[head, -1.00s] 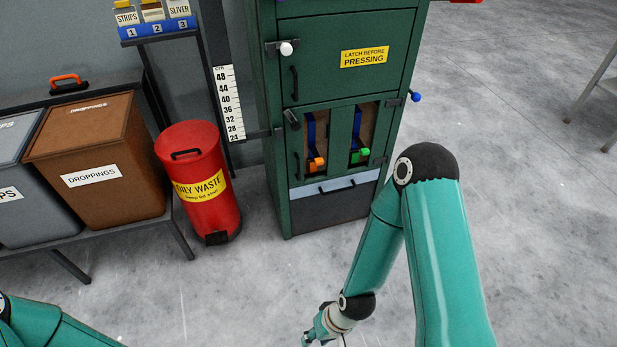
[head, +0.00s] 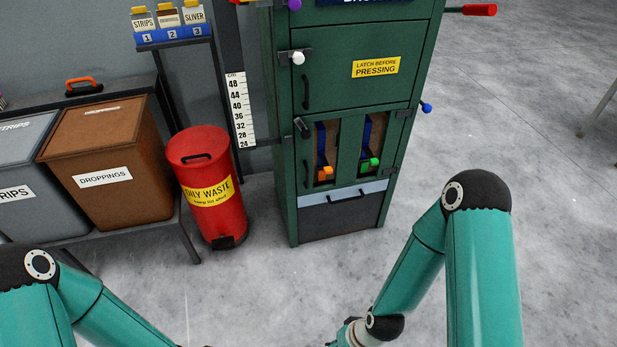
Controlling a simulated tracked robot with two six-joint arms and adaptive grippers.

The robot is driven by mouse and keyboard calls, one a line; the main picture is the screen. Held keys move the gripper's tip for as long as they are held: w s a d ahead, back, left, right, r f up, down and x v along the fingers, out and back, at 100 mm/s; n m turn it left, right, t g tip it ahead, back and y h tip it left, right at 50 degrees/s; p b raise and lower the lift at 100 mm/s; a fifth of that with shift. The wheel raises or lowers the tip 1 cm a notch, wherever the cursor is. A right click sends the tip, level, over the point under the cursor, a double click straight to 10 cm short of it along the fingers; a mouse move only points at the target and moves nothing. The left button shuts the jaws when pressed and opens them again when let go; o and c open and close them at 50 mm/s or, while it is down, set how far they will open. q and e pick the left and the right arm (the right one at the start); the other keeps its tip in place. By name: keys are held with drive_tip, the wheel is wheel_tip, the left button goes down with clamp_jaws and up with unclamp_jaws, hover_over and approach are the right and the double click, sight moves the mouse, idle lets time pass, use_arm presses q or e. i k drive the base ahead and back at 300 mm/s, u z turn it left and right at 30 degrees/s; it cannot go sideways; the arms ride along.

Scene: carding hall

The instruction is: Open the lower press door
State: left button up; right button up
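The green press (head: 283,120) stands ahead, right of centre in the head view. Its lower door (head: 346,150) is closed, with two window openings. Through them show an orange part (head: 325,173) and a green part (head: 374,163) on blue strips.
A red oily-waste bin (head: 212,222) stands close left of the press. Droppings (head: 130,207) and strips (head: 30,214) bins stand farther left. A drawer (head: 345,196) is under the lower door. Bare concrete floor (head: 285,285) lies in front, and more is open at right.

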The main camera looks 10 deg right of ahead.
sight(352, 121)
drive_tip(key=z, duration=0.05)
drive_tip(key=i, duration=1)
drive_tip(key=u, duration=0.05)
